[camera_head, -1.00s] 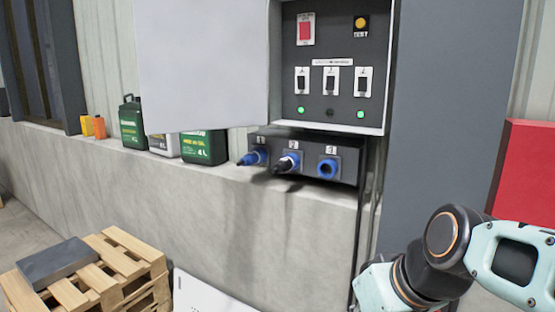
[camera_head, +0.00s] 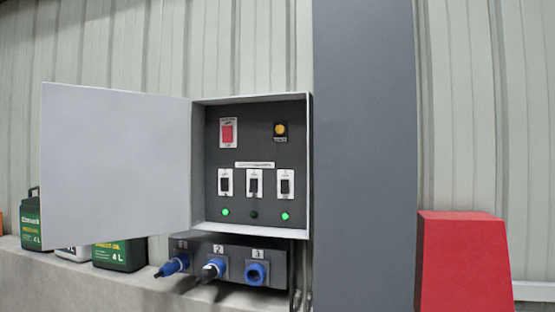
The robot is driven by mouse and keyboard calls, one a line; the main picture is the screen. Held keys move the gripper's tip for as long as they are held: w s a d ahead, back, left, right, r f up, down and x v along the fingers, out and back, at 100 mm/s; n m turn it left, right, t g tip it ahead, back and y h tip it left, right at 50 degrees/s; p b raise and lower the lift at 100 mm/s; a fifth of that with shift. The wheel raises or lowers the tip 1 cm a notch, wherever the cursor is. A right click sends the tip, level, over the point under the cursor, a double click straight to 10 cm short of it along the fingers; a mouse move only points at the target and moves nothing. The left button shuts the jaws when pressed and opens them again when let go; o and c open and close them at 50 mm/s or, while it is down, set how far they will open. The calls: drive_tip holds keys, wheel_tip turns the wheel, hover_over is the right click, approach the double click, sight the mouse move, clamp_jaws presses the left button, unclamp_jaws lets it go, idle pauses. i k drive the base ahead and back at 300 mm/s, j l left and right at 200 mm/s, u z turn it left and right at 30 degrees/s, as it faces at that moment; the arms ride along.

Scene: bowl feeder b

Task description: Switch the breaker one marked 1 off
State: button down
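The breaker box (camera_head: 307,150) is open, with its grey door (camera_head: 115,165) swung out to the left. Inside are three black switches on white plates in a row: the left one (camera_head: 225,183), the middle one (camera_head: 254,184) and the right one (camera_head: 286,185). The markings on their plates are too small to read. Below them, the left lamp (camera_head: 225,212) and right lamp (camera_head: 285,216) are lit green, and the middle lamp (camera_head: 254,214) is dark. My gripper is not in view.
A red switch (camera_head: 227,132) and a yellow test button (camera_head: 280,129) sit above the breakers. A socket box with blue sockets (camera_head: 256,273) marked 1, 2, 3 hangs below. Green cans (camera_head: 119,256) stand on the ledge at left. A red box (camera_head: 463,262) is at right.

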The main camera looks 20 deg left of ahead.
sight(224, 182)
drive_tip(key=j+z, duration=0.55)
drive_tip(key=j, duration=0.15)
drive_tip(key=k+j+z, duration=0.1)
drive_tip(key=j, duration=0.3)
drive_tip(key=k+j+z, duration=0.1)
drive_tip(key=j, duration=0.3)
drive_tip(key=k+j+z, duration=0.1)
drive_tip(key=j, duration=0.3)
drive_tip(key=k+j+z, duration=0.1)
drive_tip(key=j, duration=0.25)
drive_tip(key=k+j, duration=0.15)
drive_tip(key=j, duration=0.25)
drive_tip(key=k+j, duration=0.1)
drive_tip(key=j, duration=0.25)
drive_tip(key=k+j, duration=0.15)
drive_tip(key=j, duration=0.25)
drive_tip(key=k+j+z, duration=0.1)
drive_tip(key=j, duration=0.3)
drive_tip(key=i+j, duration=0.1)
drive_tip(key=j, duration=1)
drive_tip(key=k+l, duration=0.35)
